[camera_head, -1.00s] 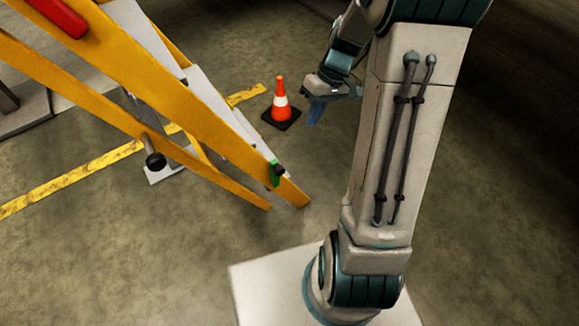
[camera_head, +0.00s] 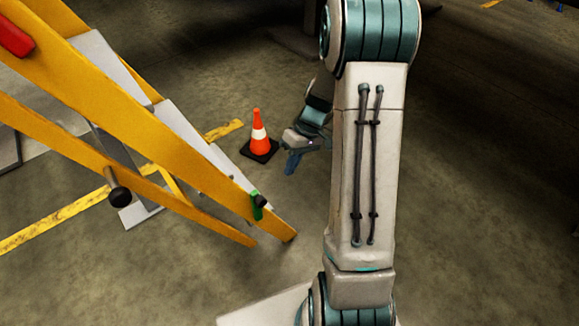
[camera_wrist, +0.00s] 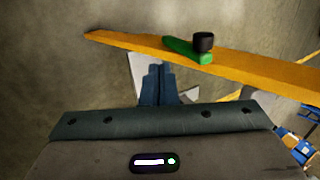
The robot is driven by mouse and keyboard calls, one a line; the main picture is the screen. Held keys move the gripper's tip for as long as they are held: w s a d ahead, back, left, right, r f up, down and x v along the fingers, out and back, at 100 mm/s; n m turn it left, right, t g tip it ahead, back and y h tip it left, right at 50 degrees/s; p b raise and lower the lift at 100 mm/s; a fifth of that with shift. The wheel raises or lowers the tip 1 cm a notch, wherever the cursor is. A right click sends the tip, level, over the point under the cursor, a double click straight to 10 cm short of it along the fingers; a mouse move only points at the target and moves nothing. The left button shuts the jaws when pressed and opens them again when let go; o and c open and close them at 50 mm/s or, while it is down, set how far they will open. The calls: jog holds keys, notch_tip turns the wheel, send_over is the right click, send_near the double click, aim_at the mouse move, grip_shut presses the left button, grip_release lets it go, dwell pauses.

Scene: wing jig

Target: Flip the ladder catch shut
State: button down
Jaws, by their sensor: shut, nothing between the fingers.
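The ladder catch is a green lever (camera_head: 256,207) with a black knob, on the lower end of the yellow ladder rail (camera_head: 150,120). In the wrist view the green lever (camera_wrist: 187,50) lies along the orange-yellow rail (camera_wrist: 262,72), with its black knob (camera_wrist: 203,41) at its right end. My gripper (camera_head: 291,164) hangs beyond the ladder, up and right of the catch in the head view, apart from it. In the wrist view my blue fingers (camera_wrist: 158,72) are together and empty, just below and left of the lever in the picture. Contact is not visible.
An orange cone (camera_head: 259,138) on a black base stands on the floor near my gripper. A red part (camera_head: 14,38) is at the upper left. The floor to the right is clear.

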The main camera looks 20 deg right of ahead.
jog(key=s+a+f+b, duration=0.2)
jog(key=a+f+b, duration=0.1)
jog(key=a+f, duration=0.2)
jog(key=shift+a+f, duration=0.15)
jog(key=shift+a, duration=0.6)
jog(key=shift+s, duration=0.1)
